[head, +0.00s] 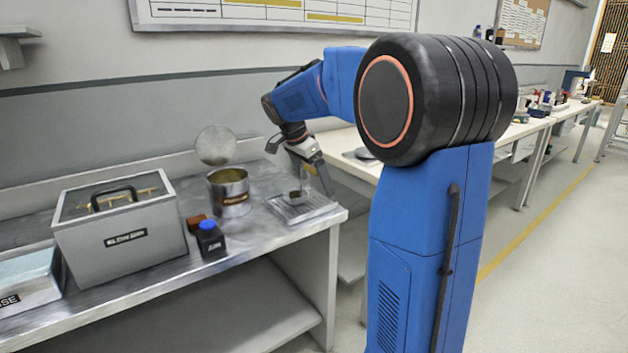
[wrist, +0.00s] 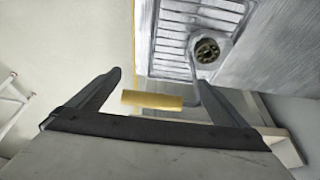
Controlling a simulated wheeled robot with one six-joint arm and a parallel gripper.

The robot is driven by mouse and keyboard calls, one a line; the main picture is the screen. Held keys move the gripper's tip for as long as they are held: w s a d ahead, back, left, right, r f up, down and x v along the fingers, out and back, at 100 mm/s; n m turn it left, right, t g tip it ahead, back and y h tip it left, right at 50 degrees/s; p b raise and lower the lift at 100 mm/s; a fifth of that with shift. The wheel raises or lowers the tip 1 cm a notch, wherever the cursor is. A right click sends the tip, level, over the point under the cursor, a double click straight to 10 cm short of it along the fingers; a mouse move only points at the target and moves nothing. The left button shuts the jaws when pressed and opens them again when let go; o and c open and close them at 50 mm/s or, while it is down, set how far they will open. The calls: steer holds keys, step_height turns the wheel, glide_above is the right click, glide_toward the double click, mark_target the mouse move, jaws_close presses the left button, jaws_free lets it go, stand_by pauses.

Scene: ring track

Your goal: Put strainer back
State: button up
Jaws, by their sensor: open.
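My gripper (head: 311,177) is over the right end of the steel bench in the head view. In the wrist view my gripper (wrist: 155,78) is open, with one finger on each side of a yellow handle (wrist: 152,99), and a gap shows on both sides. A thin bent rod runs from the handle towards a ribbed metal tray (wrist: 168,42). This seems to be the strainer, and its small basket (head: 296,197) is over the tray in the head view. A dark brass-coloured round part (wrist: 207,50) shows at the basket's place. Whether the basket touches the tray is unclear.
An open metal can (head: 229,195) with its round lid raised stands left of the tray. A blue-capped dark bottle (head: 210,240) and a grey lidded box (head: 118,225) stand further left. The bench's right edge is close to the tray; another table (head: 350,172) stands beyond a gap.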

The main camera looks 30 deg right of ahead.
steer(key=v, duration=1.2)
steer(key=s+a+f+n+t+y, duration=0.1)
steer(key=s+a+f+n, duration=0.3)
steer(key=s, duration=0.6)
steer(key=s+a+f+n+t+y, duration=0.2)
steer(key=s+a+f+n, duration=0.3)
steer(key=s+f+n, duration=0.2)
steer(key=s+a+f+n+t+y, duration=0.1)
steer(key=s+a+f+n, duration=0.4)
steer(key=s+f, duration=0.4)
steer(key=s+n, duration=0.1)
steer(key=s, duration=0.4)
steer(key=shift+s+a+f+n+t+y, duration=0.2)
steer(key=shift+s+a+n+t+y, duration=0.1)
steer(key=shift+s, duration=0.1)
